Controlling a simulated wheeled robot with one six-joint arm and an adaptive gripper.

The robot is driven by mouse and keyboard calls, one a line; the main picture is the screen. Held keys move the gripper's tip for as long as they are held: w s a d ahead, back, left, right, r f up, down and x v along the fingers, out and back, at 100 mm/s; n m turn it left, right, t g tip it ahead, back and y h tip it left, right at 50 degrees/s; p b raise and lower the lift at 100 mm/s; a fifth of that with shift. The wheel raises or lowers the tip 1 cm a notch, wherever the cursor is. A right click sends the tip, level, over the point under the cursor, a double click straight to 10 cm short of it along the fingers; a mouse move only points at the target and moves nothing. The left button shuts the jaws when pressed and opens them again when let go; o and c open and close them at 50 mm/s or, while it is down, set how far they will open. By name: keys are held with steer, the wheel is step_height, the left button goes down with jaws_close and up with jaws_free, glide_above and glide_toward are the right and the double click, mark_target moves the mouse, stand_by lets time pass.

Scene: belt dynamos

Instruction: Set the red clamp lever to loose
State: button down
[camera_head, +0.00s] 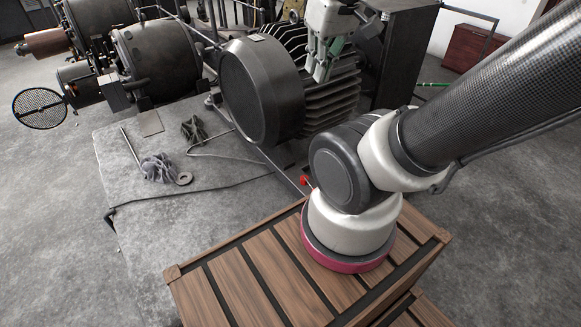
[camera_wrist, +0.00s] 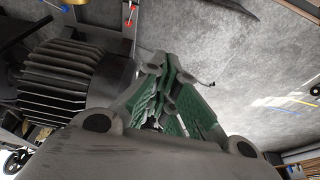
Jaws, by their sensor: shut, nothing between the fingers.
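A small red knob (camera_head: 305,181), likely the end of the red clamp lever, shows just left of my arm's lowest joint in the head view. The rest of the lever is mostly hidden, and I cannot tell its setting. A small red part (camera_wrist: 128,22) shows near the top of the wrist view; I cannot tell whether it is the same lever. My gripper (camera_head: 322,74) points down in front of the finned dark motor (camera_head: 262,92), well above the red knob in the picture. Its green-padded fingers (camera_wrist: 162,62) are together and hold nothing.
The finned motor (camera_wrist: 62,78) fills the left of the wrist view. More dark machines (camera_head: 155,60) stand at the left. Open floor (camera_head: 45,220) lies at left.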

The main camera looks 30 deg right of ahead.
steer(key=w+d+f+g, duration=0.3)
steer(key=w+f+g, duration=0.15)
steer(key=f, duration=0.65)
steer(key=w+d+f+g, duration=0.35)
steer(key=w+f, duration=0.25)
steer(key=f, duration=0.4)
steer(key=w+d+f+n+g, duration=0.1)
steer(key=w+d+f, duration=0.15)
steer(key=f, duration=1.05)
steer(key=w+d+f+n, duration=0.1)
steer(key=w+d+f, duration=0.15)
steer(key=f, duration=1.05)
steer(key=w+d+f+n+t+h, duration=0.1)
steer(key=w+d+f+n+t, duration=0.1)
steer(key=w+f, duration=0.35)
steer(key=x, duration=0.7)
steer(key=shift+w+f, duration=0.25)
steer(key=shift+f, duration=0.15)
